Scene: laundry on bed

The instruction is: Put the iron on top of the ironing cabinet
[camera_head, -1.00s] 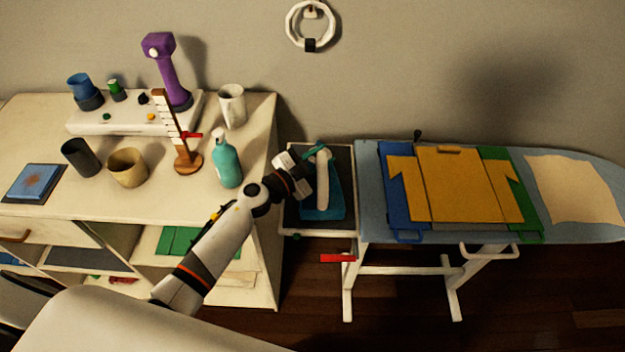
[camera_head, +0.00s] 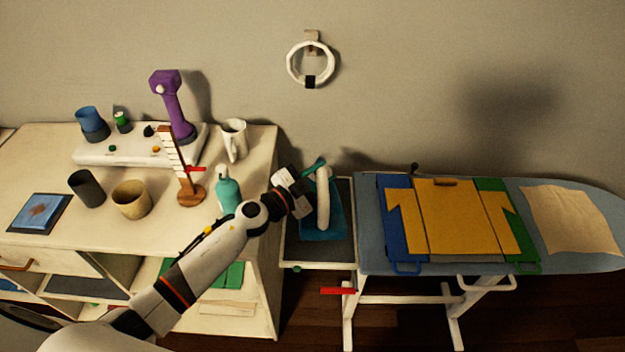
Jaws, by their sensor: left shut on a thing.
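The iron (camera_head: 334,214) is teal with a pale handle (camera_head: 323,198). It is at the dark rest tray (camera_head: 310,251) at the left end of the ironing board. My left gripper (camera_head: 313,189) is shut on the iron at its handle; the fingertips are partly hidden. I cannot tell whether the iron touches the tray. The cream cabinet (camera_head: 120,235), left of the board, has open shelves below its top. My right gripper is not in view.
On the cabinet top stand a teal bottle (camera_head: 228,193), a wooden ruler stand (camera_head: 190,192), a white mug (camera_head: 234,140), a tan cup (camera_head: 131,199), a dark cup (camera_head: 87,189) and a white panel (camera_head: 135,152) with a purple device (camera_head: 172,105).

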